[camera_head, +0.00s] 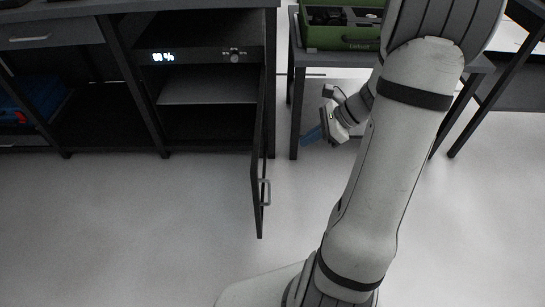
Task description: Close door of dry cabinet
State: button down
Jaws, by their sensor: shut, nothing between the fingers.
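The dry cabinet (197,54) stands under the dark bench at the upper left, with a lit percent display and a shelf inside. Its door (257,165) is swung wide open toward the front and shows nearly edge-on. The door handle (265,192) is on the right face of the door, near its free edge. My gripper (312,135), with blue fingertips, is to the right of the door and farther back than the handle, apart from it. The fingers look closed and hold nothing. My arm covers the right part of the picture.
A small dark table (292,80) with a green box (342,28) on it stands behind my gripper. A drawer (50,36) and a blue case (35,97) are at the left. The pale floor (130,220) in front of the cabinet is clear.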

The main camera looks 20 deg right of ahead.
jog(key=a+r+b+x, duration=0.2)
jog(key=b+x, duration=0.4)
jog(key=x, duration=0.6)
jog(key=shift+w+a+f, duration=0.2)
jog(key=shift+w+f, duration=0.1)
jog(key=shift+w, duration=0.2)
